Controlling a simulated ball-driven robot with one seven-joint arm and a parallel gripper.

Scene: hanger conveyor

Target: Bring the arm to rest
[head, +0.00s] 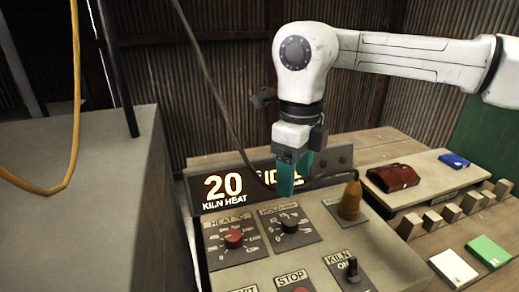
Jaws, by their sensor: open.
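My arm reaches in from the right in the head view and bends down at its white wrist. My gripper (287,190) points down, with teal fingers, just above the back of the kiln control panel. The fingers overlap the lit display and hide part of its second word. They are open, and I see nothing held between them. I cannot tell whether the fingertips touch the panel (219,281).
The panel carries a red heat knob (234,238), a black knob (290,224), a kiln switch (352,269) and an orange plug (351,199) with a cable. To the right are a red pouch (393,177), a blue block (454,161), several wooden blocks and cards. A yellow hose (74,140) hangs left.

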